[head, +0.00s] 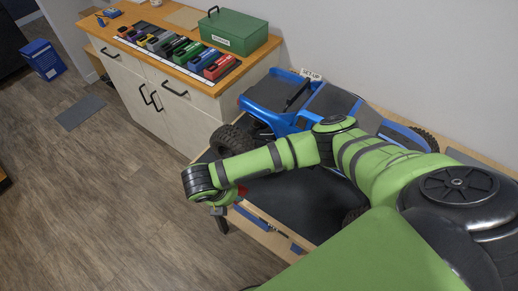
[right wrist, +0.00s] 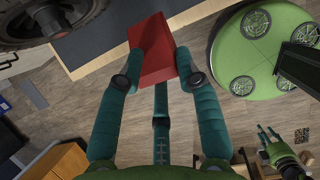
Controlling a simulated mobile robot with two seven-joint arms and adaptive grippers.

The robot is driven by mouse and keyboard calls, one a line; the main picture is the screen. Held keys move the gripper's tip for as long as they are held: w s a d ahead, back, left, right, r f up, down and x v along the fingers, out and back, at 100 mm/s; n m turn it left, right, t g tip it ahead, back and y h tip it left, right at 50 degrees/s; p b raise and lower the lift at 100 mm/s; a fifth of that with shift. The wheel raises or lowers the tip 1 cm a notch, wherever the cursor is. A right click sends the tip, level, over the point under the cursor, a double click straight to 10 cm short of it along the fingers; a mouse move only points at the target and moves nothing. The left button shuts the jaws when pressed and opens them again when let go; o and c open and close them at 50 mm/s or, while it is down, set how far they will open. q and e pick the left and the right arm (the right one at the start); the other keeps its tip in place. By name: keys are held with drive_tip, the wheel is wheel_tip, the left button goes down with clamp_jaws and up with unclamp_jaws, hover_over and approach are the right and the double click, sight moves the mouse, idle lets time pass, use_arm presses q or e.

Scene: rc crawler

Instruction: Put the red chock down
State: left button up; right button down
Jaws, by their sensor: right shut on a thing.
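In the right wrist view, the red chock (right wrist: 155,48) is a red block pinched between the two teal fingers of my right gripper (right wrist: 157,68). In the head view, my right gripper (head: 218,208) is at the bench's front edge, and only a small red part of the chock (head: 242,191) shows beside it. I cannot tell whether the chock touches the bench. The blue crawler (head: 275,95) stands on the dark mat (head: 300,205), partly hidden by my right arm. My left gripper (right wrist: 268,135) shows small in the right wrist view; its opening is unclear.
A black tyre (right wrist: 65,18) is close left of the chock in the wrist view. A wooden cabinet (head: 160,105) behind holds a row of coloured chocks or blocks (head: 183,52) and a green box (head: 233,32). Bare wooden floor (head: 110,200) lies in front.

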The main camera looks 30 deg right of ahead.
drive_tip(key=s+a+f+n+t+y+p, duration=0.1)
drive_tip(key=s+a+f+n+y, duration=0.15)
drive_tip(key=n, duration=0.65)
drive_tip(key=s+a+f+n+t+y+p, duration=0.1)
drive_tip(key=s+f+n+y, duration=0.2)
drive_tip(key=n, duration=0.6)
drive_tip(key=shift+y, duration=0.25)
drive_tip(key=w+d+b, duration=0.1)
drive_tip(key=w+d, duration=0.1)
drive_tip(key=d, duration=0.2)
drive_tip(key=w+d+b, duration=0.2)
drive_tip(key=d, duration=0.3)
drive_tip(key=w+d+b, duration=0.1)
drive_tip(key=w+d, duration=0.2)
drive_tip(key=d, duration=0.1)
drive_tip(key=shift+d+f+b, duration=0.25)
drive_tip(key=shift+b, duration=0.1)
drive_tip(key=d, duration=0.1)
drive_tip(key=d+b, duration=0.1)
drive_tip(key=w+d+f+b, duration=0.1)
drive_tip(key=shift+f+b, duration=0.25)
drive_tip(key=shift+b, duration=0.15)
drive_tip(key=shift+s+r, duration=0.1)
drive_tip(key=shift+r, duration=0.05)
drive_tip(key=shift+a, duration=0.1)
drive_tip(key=c, duration=0.8)
unclamp_jaws()
